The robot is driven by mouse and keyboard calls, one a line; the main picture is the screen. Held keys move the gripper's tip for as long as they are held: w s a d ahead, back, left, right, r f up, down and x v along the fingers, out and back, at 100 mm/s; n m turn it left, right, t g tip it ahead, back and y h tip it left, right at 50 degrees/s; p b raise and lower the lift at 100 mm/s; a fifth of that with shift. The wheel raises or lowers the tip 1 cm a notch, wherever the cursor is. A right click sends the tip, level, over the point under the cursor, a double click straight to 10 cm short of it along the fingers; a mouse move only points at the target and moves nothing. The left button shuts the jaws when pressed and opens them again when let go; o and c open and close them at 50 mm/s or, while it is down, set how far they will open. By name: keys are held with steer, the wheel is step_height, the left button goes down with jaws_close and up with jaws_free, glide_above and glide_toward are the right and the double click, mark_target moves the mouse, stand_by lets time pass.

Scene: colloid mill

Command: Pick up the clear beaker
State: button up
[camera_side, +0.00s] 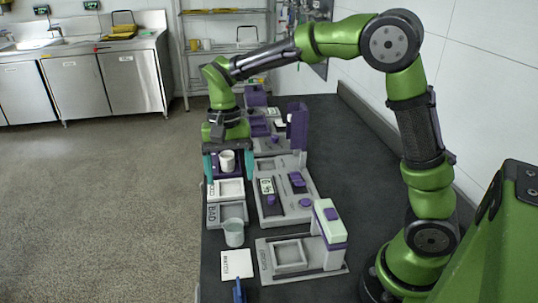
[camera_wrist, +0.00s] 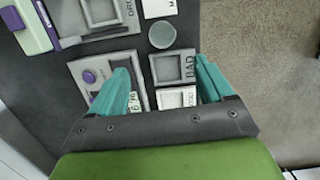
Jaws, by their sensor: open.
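The clear beaker (camera_side: 234,232) stands on the dark bench in the side view, just in front of the grey tray marked BAD (camera_side: 228,212). In the wrist view the beaker (camera_wrist: 162,36) shows from above as a pale round shape at the top centre, beyond the fingertips. My gripper (camera_side: 229,174) points down with its teal fingers apart, further back along the bench and apart from the beaker. In the wrist view the open gripper (camera_wrist: 164,75) has the two trays between its fingers and holds nothing visible.
A white cup (camera_side: 227,161) shows between my fingers in the side view. A grey device with purple buttons (camera_side: 285,195) stands right of the trays. A white card (camera_side: 237,264) and a blue object (camera_side: 239,291) lie in front of the beaker. A tray unit (camera_side: 290,254) is to its right.

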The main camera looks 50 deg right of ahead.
glide_above(234, 226)
steer(key=s, duration=0.1)
step_height(234, 226, down, 10)
steer(key=shift+s+a+f, duration=0.1)
steer(key=shift+a+f, duration=0.15)
steer(key=shift+f, duration=0.65)
steer(key=shift+s+a+f, duration=0.1)
steer(key=shift+a+f, duration=0.15)
steer(key=shift+f, duration=0.7)
steer(key=shift+s+a+f, duration=0.1)
steer(key=shift+a+f, duration=0.15)
steer(key=shift+f, duration=0.65)
steer(key=shift+w, duration=0.1)
steer(key=c, duration=1.1)
steer(key=shift+r, duration=0.1)
